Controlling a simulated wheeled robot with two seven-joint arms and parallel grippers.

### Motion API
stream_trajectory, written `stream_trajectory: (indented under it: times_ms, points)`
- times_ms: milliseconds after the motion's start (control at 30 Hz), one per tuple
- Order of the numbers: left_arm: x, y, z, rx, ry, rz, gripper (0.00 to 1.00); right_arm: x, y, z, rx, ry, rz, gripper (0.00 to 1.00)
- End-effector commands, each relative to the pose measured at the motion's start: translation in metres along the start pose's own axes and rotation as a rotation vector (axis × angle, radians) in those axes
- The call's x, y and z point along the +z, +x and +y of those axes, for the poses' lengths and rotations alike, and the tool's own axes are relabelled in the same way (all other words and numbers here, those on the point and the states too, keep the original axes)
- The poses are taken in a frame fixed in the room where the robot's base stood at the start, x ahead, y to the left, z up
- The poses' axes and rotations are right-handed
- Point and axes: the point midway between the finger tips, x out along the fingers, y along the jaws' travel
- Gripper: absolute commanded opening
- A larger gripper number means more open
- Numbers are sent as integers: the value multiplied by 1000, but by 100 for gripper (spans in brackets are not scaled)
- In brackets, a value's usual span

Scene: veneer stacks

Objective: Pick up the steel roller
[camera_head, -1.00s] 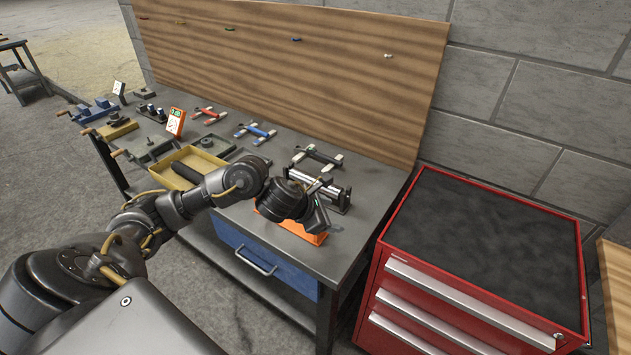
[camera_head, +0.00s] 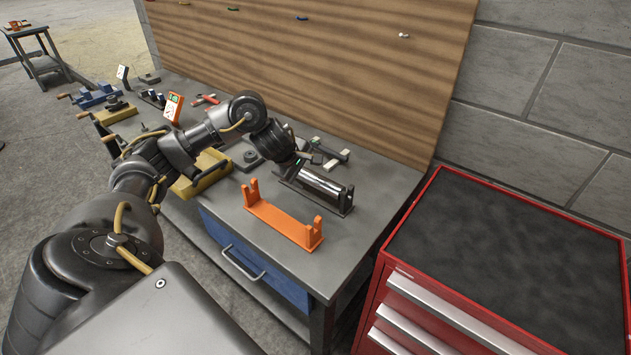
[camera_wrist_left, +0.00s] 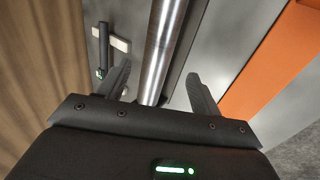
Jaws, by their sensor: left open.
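The steel roller (camera_head: 320,184) lies in a dark stand (camera_head: 346,208) on the grey workbench, behind an empty orange stand (camera_head: 283,224). My left gripper (camera_head: 298,168) is at the roller's left end in the head view. In the left wrist view the open left gripper (camera_wrist_left: 158,86) has one finger on each side of the shiny roller (camera_wrist_left: 164,38), with visible gaps. I cannot tell how far the fingertips reach down beside it. The orange stand (camera_wrist_left: 275,60) shows at the right there. My right gripper is not in view.
A red tool cabinet (camera_head: 490,262) with a dark top stands right of the bench (camera_head: 375,185). A clamp-like tool (camera_head: 330,153) lies behind the roller. A wooden board (camera_head: 320,70) rises along the back.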

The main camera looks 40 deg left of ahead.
Motion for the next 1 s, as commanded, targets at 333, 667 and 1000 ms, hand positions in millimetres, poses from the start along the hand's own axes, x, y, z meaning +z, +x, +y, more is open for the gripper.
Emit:
stream_trajectory:
  times_ms: [333, 667, 1000]
  points:
    - [4, 19, 3, -3, -3, -3, 65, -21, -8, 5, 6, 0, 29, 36]
    - [6, 57, 4, 1, 0, -2, 65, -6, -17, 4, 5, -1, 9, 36]
    - [6, 58, 4, 3, 2, -2, 49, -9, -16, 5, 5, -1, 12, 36]
